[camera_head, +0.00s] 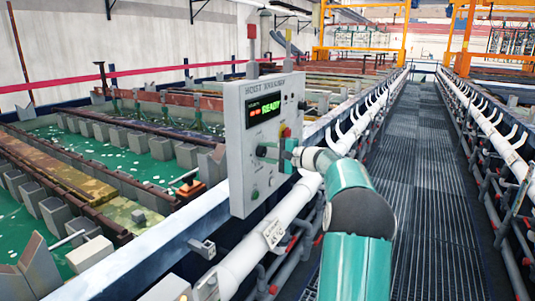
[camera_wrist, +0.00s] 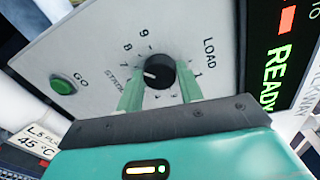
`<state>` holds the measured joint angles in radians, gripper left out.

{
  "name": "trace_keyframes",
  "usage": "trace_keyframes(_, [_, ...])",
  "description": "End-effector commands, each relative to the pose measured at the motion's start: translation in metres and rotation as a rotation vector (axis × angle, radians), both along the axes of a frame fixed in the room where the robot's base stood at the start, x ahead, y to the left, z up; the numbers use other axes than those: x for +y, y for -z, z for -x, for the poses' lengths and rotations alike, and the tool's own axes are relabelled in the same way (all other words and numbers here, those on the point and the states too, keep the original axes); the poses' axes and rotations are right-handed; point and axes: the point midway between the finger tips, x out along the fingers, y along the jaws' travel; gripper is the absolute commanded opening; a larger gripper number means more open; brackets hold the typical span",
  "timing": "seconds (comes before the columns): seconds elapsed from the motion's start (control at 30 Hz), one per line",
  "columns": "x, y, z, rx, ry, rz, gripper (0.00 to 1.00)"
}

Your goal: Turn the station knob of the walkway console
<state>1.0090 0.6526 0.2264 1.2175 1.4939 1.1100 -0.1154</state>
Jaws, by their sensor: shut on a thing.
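The walkway console (camera_head: 242,185) is a light grey upright box with a dark display reading READY in green. Its black round station knob (camera_wrist: 158,70) shows in the wrist view, with a white pointer mark toward the left, near the 7. Printed numbers and the word LOAD ring it. My gripper (camera_wrist: 160,80) has its two green fingers on either side of the knob, shut on it. In the head view my gripper (camera_head: 272,151) reaches the console face from the right, and the knob is largely hidden by it.
A green GO button (camera_wrist: 64,85) sits near the knob. A red button (camera_head: 286,131) is above my gripper. A white pipe rail (camera_head: 290,205) runs below the console. The grated walkway (camera_head: 412,150) is clear; green-liquid tanks (camera_head: 125,160) lie left.

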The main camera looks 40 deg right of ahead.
Motion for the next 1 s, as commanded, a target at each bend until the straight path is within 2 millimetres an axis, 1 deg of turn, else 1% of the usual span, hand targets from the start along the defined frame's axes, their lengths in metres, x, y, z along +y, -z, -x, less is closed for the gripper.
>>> trace_keyframes(0.6, [-0.0027, -0.0002, 0.0003, 0.191, 0.002, -0.534, 0.14])
trace_keyframes(0.8, [-0.0033, 0.0004, 0.0002, 0.237, 0.003, -0.663, 0.14])
trace_keyframes(1.0, [-0.0036, 0.0007, 0.0003, 0.266, 0.004, -0.743, 0.14])
